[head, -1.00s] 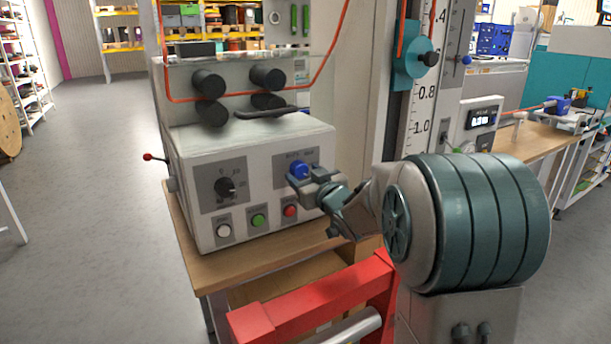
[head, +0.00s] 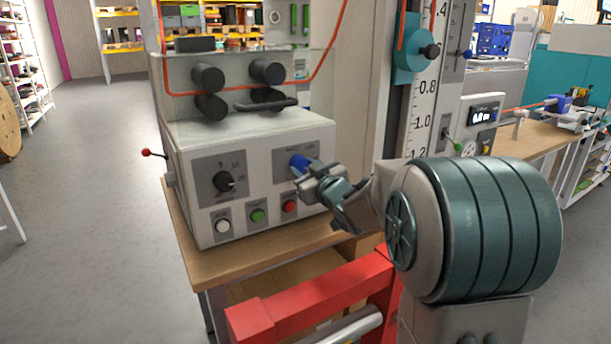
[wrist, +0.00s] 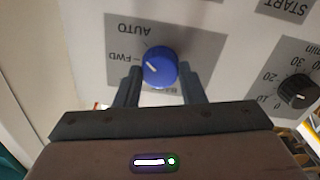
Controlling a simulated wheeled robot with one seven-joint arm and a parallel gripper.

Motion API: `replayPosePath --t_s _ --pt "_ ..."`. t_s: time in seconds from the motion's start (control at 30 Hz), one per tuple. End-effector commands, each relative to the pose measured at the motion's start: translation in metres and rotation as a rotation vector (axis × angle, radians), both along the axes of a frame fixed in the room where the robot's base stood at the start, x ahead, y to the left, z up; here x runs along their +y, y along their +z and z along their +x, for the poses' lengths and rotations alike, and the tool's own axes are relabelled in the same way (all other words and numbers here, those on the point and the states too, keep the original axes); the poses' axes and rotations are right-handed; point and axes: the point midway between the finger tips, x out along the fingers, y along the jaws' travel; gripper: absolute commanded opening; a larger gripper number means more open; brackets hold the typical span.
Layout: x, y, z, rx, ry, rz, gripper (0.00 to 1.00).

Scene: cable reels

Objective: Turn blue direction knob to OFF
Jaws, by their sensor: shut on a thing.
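The blue knob (wrist: 160,66) sits on a grey label plate (wrist: 205,50) on the front of a white control box (head: 260,150). It also shows in the head view (head: 299,163). The plate appears upside down in the wrist view, with AUTO and FWD readable and another label mostly hidden by the knob and fingers. The knob's white mark points left in the picture, near the FWD side. My gripper (wrist: 165,88) has one finger on each side of the knob and is shut on it; it also shows at the panel in the head view (head: 308,173).
A black dial (head: 224,183) is left of the knob. White (head: 223,226), green (head: 258,215) and red (head: 290,206) buttons sit below. A red-tipped lever (head: 147,152) sticks out at the box's left. A red frame (head: 315,292) stands in front.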

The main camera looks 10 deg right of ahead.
Motion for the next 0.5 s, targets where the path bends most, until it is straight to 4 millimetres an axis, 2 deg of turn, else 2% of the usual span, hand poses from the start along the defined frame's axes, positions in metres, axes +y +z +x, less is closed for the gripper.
replayPosePath --t_s 0.03,0.5 --pt "-0.0002 -0.0050 -0.0001 -0.015 0.000 -0.033 0.13" --pt "-0.0003 -0.0061 -0.0001 -0.149 0.000 -0.447 0.13"
